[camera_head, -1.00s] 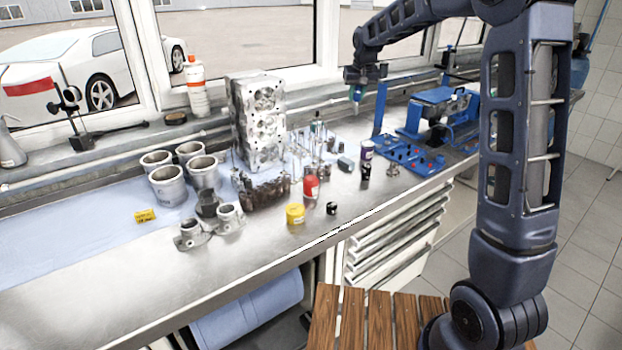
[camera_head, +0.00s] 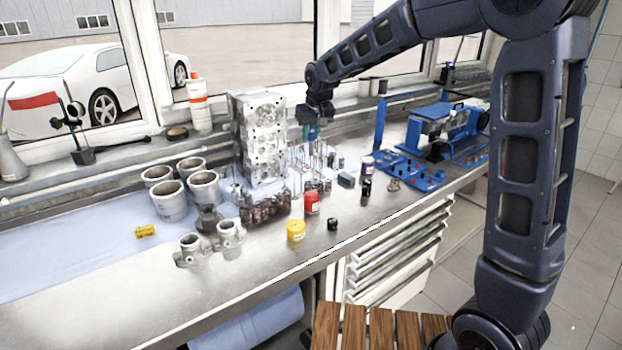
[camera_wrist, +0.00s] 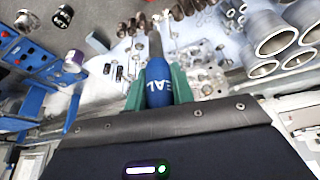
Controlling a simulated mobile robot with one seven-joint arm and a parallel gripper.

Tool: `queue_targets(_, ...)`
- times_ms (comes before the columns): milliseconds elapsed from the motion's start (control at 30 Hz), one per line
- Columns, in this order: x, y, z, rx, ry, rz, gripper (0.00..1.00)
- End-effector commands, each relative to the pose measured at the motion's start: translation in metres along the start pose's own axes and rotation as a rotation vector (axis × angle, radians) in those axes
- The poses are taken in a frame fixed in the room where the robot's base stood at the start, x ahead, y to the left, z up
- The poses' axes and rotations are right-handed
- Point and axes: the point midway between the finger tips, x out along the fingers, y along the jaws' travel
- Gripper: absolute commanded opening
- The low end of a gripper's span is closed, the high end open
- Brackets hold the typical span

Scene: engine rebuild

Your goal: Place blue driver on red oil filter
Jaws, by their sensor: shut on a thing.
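The blue driver (camera_wrist: 159,84) has white lettering on its handle and a grey shaft pointing away from my wrist. My gripper (camera_wrist: 158,92) has green fingers shut on the handle. I cannot make out the filter clearly in the wrist view.
A yellow filter (camera_head: 296,231) and a small black cylinder (camera_head: 333,224) stand near the red filter. The engine block (camera_head: 262,140) is tall, left of my gripper. A purple can (camera_head: 367,165) and blue fixture (camera_head: 440,135) are to the right.

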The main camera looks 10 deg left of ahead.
Motion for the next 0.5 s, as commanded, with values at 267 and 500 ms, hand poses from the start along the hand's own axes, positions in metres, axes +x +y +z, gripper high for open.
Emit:
queue_targets(267,0.057,0.0,0.024,-0.001,-0.004,0.001,0.0)
queue_targets(500,0.092,-0.001,0.038,-0.001,-0.001,0.0,0.0)
